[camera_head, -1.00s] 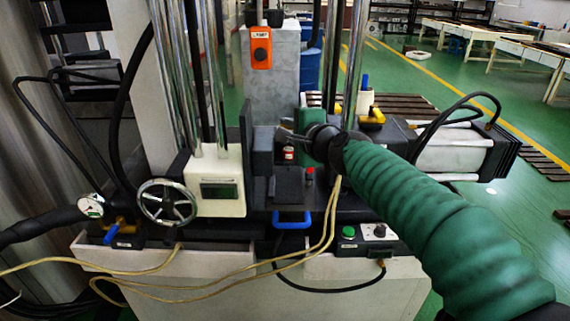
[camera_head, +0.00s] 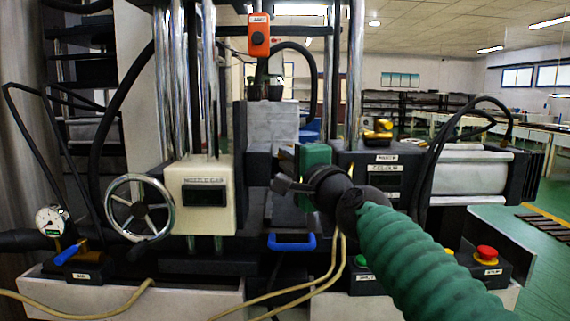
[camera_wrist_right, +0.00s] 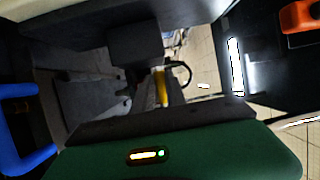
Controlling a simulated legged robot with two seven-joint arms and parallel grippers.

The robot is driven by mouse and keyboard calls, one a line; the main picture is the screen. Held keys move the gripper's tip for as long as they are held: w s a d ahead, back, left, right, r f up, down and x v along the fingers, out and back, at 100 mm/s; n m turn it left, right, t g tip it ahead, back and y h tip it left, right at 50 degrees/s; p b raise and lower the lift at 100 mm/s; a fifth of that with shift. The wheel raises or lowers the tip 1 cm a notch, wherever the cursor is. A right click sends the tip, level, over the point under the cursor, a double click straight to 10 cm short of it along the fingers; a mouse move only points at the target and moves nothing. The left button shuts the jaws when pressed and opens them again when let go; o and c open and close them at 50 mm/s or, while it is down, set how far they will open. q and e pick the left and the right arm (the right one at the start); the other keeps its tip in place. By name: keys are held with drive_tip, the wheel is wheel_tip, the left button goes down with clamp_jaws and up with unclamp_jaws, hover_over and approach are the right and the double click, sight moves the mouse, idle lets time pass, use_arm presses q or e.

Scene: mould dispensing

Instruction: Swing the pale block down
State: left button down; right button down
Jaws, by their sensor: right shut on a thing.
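A pale grey block (camera_head: 272,122) stands behind the dark centre of the machine, below the orange box in the head view. My right gripper (camera_head: 284,186) reaches in from the right, in front of and lower than the pale block's visible face. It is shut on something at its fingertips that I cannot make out. The wrist view shows dark machine parts, a blue handle (camera_wrist_right: 22,130) at the left and a green body (camera_wrist_right: 180,155) across the bottom. My left gripper is not in view.
A blue handle (camera_head: 292,242) is below the right gripper. A cream display box (camera_head: 200,195) and a handwheel (camera_head: 139,207) stand left of it. An orange control box (camera_head: 258,35) hangs above. Beige cables run below. A red button (camera_head: 487,252) is at the lower right.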

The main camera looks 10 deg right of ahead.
drive_tip(key=shift+w+d+f+b, duration=0.25)
drive_tip(key=shift+d+f, duration=0.2)
drive_tip(key=shift+f, duration=0.25)
drive_tip(key=c, duration=1.6)
unclamp_jaws()
drive_tip(key=shift+c, duration=0.2)
drive_tip(key=shift+o, duration=1.4)
drive_tip(key=shift+w+d+f, duration=0.15)
drive_tip(key=shift+a, duration=0.3)
